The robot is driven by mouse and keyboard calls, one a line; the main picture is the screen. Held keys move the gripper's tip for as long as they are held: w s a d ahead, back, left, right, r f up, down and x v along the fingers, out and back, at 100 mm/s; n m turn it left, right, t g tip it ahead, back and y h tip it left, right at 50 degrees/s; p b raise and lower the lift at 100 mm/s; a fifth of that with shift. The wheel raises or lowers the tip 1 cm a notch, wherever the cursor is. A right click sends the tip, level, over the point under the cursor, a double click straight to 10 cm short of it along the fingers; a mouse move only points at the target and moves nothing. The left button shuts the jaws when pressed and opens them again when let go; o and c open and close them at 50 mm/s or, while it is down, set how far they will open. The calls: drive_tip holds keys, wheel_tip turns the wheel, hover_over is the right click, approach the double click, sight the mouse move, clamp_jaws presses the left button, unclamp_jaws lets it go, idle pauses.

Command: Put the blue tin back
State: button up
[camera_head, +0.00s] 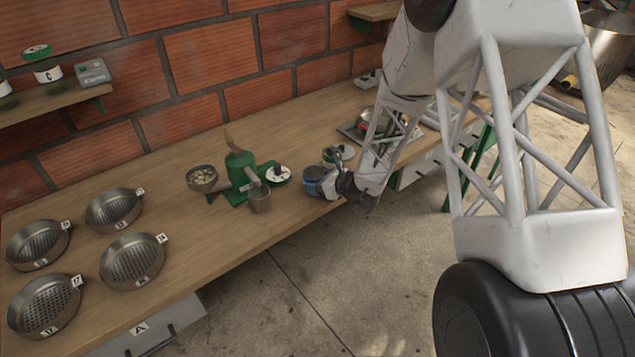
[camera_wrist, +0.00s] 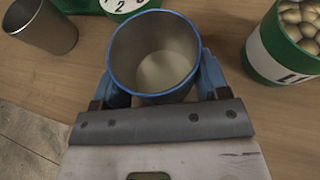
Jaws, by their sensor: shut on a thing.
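The blue tin (camera_wrist: 155,65) is a round metal cup with a blue rim, open at the top, with a pale grey inside that looks empty. It stands upright between the two blue fingers of my gripper (camera_wrist: 160,82), which is shut on it. In the head view my gripper (camera_head: 334,182) holds the blue tin (camera_head: 316,174) at the front edge of the wooden bench, right of the green machine. I cannot tell whether the tin's base touches the bench.
A green tin of beans labelled L (camera_wrist: 283,48) stands close right in the wrist view, a plain metal cup (camera_wrist: 40,25) at left. A green hand machine (camera_head: 239,170) stands on the bench (camera_head: 205,235). Several numbered sieves (camera_head: 133,262) lie left. A wall shelf (camera_head: 55,100) holds containers.

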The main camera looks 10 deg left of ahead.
drive_tip(key=shift+f, duration=0.15)
drive_tip(key=o, duration=1.2)
drive_tip(key=shift+c, duration=0.2)
drive_tip(key=shift+d+r, duration=0.15)
drive_tip(key=shift+r, duration=0.1)
drive_tip(key=v, duration=1.1)
drive_tip(key=shift+s+d, duration=0.25)
drive_tip(key=shift+s, duration=0.05)
drive_tip(key=shift+r, duration=0.15)
